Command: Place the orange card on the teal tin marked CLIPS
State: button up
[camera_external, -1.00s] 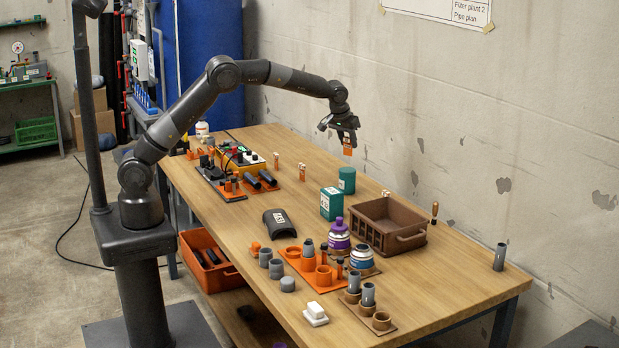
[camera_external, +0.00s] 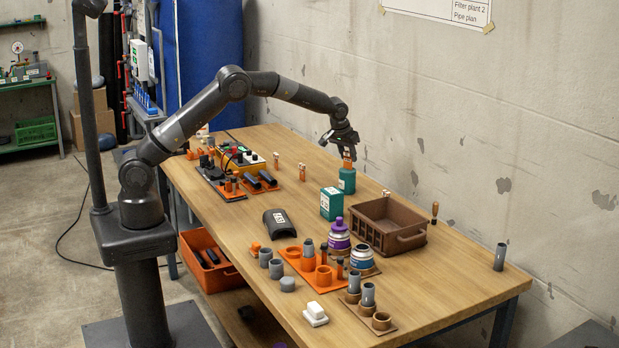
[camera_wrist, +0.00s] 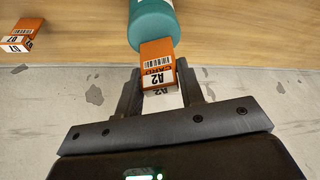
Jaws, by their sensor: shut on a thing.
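The orange card (camera_external: 347,160), a small upright block labelled CARD A2, is between the fingers of my gripper (camera_external: 344,149). In the wrist view, the card (camera_wrist: 156,62) sits between both fingers (camera_wrist: 158,84), which are shut on it. A round teal tin (camera_external: 347,182) stands on the table directly below the card; its side shows in the wrist view (camera_wrist: 152,18). The card's lower end is at the tin's top, and I cannot tell if they touch. No CLIPS mark is readable on the tin.
A teal box (camera_external: 331,204) with a white label stands just in front of the tin. A brown crate (camera_external: 413,238) is to the right. Other orange-and-white blocks (camera_external: 302,172) stand to the left. The wall (camera_external: 450,120) is close behind.

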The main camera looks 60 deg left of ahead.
jog(key=o, duration=1)
jog(key=shift+f, duration=0.15)
jog(key=shift+c, duration=0.2)
jog(key=v, duration=1.1)
jog(key=s+a+r+h, duration=0.1)
jog(key=s+a+r, duration=0.2)
jog(key=s+r, duration=0.8)
jog(key=s+a+r+m+t+h, duration=0.1)
jog(key=s+m, duration=0.1)
jog(key=s, duration=1.2)
jog(key=s+a+r+m, duration=0.1)
jog(key=s+r, duration=0.1)
jog(key=s, duration=1.1)
jog(key=s+f+m, duration=0.1)
jog(key=s+f, duration=0.4)
jog(key=s, duration=0.7)
jog(key=shift+d+f+m, duration=0.15)
jog(key=shift+f+m, duration=0.05)
jog(key=shift+m, duration=0.1)
